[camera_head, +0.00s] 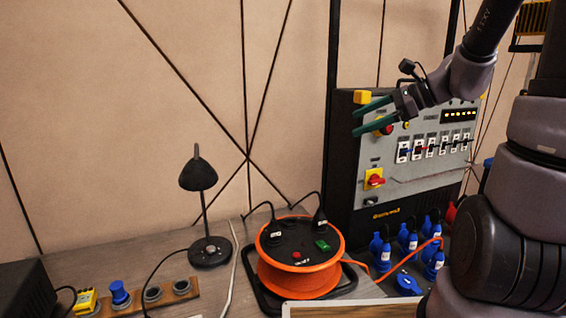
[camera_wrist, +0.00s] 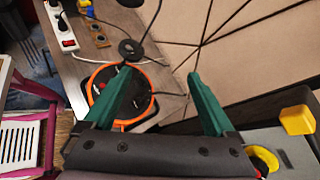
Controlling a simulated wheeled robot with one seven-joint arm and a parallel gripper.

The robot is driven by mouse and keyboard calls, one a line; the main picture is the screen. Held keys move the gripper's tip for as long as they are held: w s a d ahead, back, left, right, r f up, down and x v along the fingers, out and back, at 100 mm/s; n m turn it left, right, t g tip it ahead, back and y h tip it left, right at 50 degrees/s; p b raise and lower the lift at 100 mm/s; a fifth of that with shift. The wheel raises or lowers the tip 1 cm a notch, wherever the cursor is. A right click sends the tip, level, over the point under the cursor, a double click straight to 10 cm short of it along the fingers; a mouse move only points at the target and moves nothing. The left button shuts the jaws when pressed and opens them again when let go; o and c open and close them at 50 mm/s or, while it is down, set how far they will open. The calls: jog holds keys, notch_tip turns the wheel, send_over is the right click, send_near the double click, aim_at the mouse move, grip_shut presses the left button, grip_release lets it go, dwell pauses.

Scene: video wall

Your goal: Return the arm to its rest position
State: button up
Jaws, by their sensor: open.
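My gripper (camera_head: 372,117) is raised in front of the upper left part of the grey electrical panel (camera_head: 430,150) in the head view. Its two green fingers point left and are spread apart with nothing between them. In the wrist view my gripper (camera_wrist: 160,82) shows both green fingers apart, with the orange cable reel (camera_wrist: 97,78) below and beyond the left finger. My dark grey arm comes in from the upper right of the head view.
The orange reel (camera_head: 300,275), a black desk lamp (camera_head: 205,205) and blue plugs (camera_head: 408,238) stand on the grey worktop. A yellow block (camera_head: 362,97) sits on the panel's top left corner. A white power strip (camera_wrist: 60,28) lies at the worktop's far end. Open air lies left of the gripper.

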jog(key=s+d+r+n+t+h, duration=0.1)
jog(key=s+d+r+n+h, duration=0.1)
jog(key=s+n+h, duration=0.2)
jog(key=s+d+r+n+t+h, duration=0.1)
jog(key=s+d+r+n+h, duration=0.1)
jog(key=s+n, duration=0.8)
jog(key=r+h, duration=0.1)
jog(key=h, duration=0.1)
jog(key=shift+d+r+h, duration=0.35)
jog(key=shift+d+h, duration=0.05)
dwell(0.6)
